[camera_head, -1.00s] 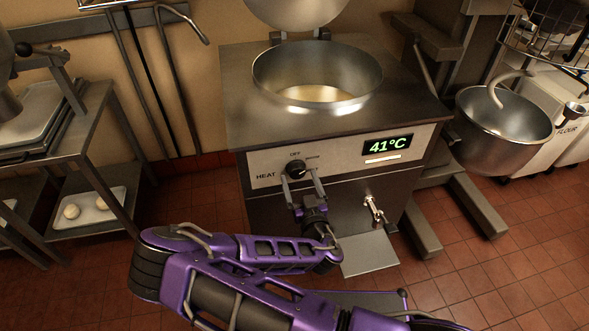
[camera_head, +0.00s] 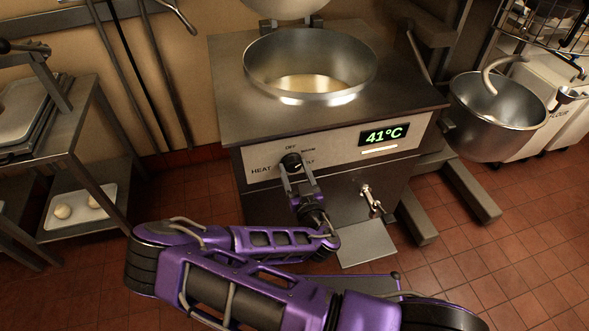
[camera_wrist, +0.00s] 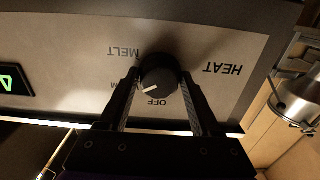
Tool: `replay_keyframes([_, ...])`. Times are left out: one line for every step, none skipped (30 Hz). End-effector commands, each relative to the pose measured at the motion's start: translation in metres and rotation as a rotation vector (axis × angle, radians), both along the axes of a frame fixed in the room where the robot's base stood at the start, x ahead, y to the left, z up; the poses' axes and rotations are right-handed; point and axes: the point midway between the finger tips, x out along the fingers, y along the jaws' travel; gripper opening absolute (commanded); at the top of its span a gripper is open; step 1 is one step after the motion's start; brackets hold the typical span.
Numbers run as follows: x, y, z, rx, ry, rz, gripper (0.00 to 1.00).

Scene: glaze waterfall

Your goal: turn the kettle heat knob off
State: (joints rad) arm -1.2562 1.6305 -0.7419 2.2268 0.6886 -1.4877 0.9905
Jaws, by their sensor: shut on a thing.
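The black kettle heat knob (camera_head: 291,161) is on the pale front panel of the steel kettle, beside the HEAT label. In the wrist view the knob (camera_wrist: 158,74) sits between the two fingers, and the picture is upside down. The MELT label (camera_wrist: 123,52) is farther round. My gripper (camera_head: 297,171) is shut on the knob, one finger on each side; it also fills the lower wrist view (camera_wrist: 160,98).
The steel kettle (camera_head: 225,95) stands open with pale liquid inside. Its display (camera_head: 381,136) reads 41°C. A drain tap (camera_head: 369,197) sticks out right of my gripper, above a small shelf (camera_head: 368,250). A mixer bowl (camera_head: 495,115) stands right, a steel rack (camera_head: 100,130) left.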

Motion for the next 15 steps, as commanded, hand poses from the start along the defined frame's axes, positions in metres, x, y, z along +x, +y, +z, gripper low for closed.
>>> replay_keyframes([0.0001, -0.0004, 0.0001, 0.0, 0.0, -0.001, 0.39])
replay_keyframes([0.0001, -0.0004, 0.0001, 0.0, 0.0, -0.001, 0.34])
replay_keyframes([0.0001, -0.0004, 0.0001, 0.0, 0.0, -0.001, 0.27])
replay_keyframes([0.0002, -0.0004, 0.0001, 0.0, 0.0, -0.001, 0.21])
replay_keyframes([0.0002, -0.0004, 0.0001, 0.0, 0.0, -0.001, 0.16])
replay_keyframes([0.0002, -0.0004, 0.0001, 0.0, 0.0, -0.001, 0.09])
replay_keyframes([0.0002, -0.0005, 0.0001, 0.0, 0.0, -0.001, 0.09])
replay_keyframes([0.0002, -0.0005, 0.0001, -0.001, 0.0, -0.001, 0.09])
replay_keyframes([0.0002, -0.0005, 0.0001, -0.002, -0.001, -0.002, 0.09])
replay_keyframes([0.0003, -0.0005, 0.0001, -0.004, -0.001, -0.002, 0.09])
replay_keyframes([0.0004, -0.0005, 0.0001, -0.006, -0.002, -0.002, 0.09])
replay_keyframes([0.0004, -0.0006, 0.0001, -0.011, -0.004, -0.002, 0.09])
replay_keyframes([0.0004, -0.0006, 0.0001, -0.017, -0.006, -0.002, 0.09])
replay_keyframes([0.0005, -0.0006, 0.0001, -0.025, -0.008, -0.002, 0.09])
replay_keyframes([0.0006, -0.0007, 0.0001, -0.036, -0.011, -0.002, 0.09])
